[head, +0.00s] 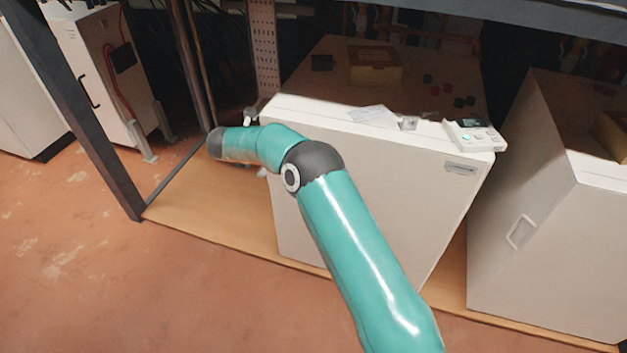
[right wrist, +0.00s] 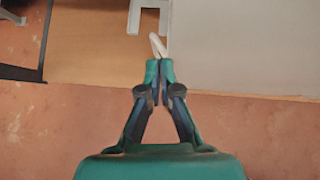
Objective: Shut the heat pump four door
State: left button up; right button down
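A white heat pump cabinet (head: 390,200) with a plain front panel stands in the middle of the head view. I cannot tell whether it is heat pump four or how far its door is open. My right arm crosses in front of this panel, its wrist at the panel's left edge; the gripper is hidden in the head view. In the right wrist view my right gripper (right wrist: 159,72) has its fingertips together beside the edge of a pale panel (right wrist: 240,45). A thin white piece (right wrist: 158,45) shows just beyond the tips; contact is unclear. My left gripper is not in view.
Another white cabinet (head: 555,220) with a recessed handle stands at the right. A controller (head: 472,134) lies on the middle cabinet's top edge. A dark frame post (head: 85,110) stands at the left. The reddish floor (head: 120,270) in front is clear.

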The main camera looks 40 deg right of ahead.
jog(key=a+f+v, duration=0.2)
jog(key=v, duration=1)
jog(key=s+d+f+n, duration=0.2)
jog(key=s+f+n, duration=0.4)
jog(key=f, duration=0.4)
jog(key=s+d+f+n, duration=0.1)
jog(key=s+f+n, duration=0.3)
jog(key=f+n, duration=0.5)
jog(key=s+a+f+n+g+y, duration=0.1)
jog(key=s+a+f+n+y, duration=0.35)
jog(key=s+a+n, duration=0.35)
jog(key=s+a+f+n+y, duration=0.4)
jog(key=s+a+f+n, duration=0.15)
jog(key=s+n, duration=0.3)
jog(key=s+a+r+n+g+y, duration=0.1)
jog(key=s+a+n+g+y, duration=0.25)
jog(key=s+a+n, duration=0.8)
jog(key=w+d+r+n+p, duration=0.1)
jog(key=d+r+p, duration=0.1)
jog(key=r+p, duration=0.7)
jog(key=w+d+r+n+p, duration=0.1)
jog(key=d+r+p, duration=0.1)
jog(key=r+p, duration=0.7)
jog(key=shift+h+p, duration=0.3)
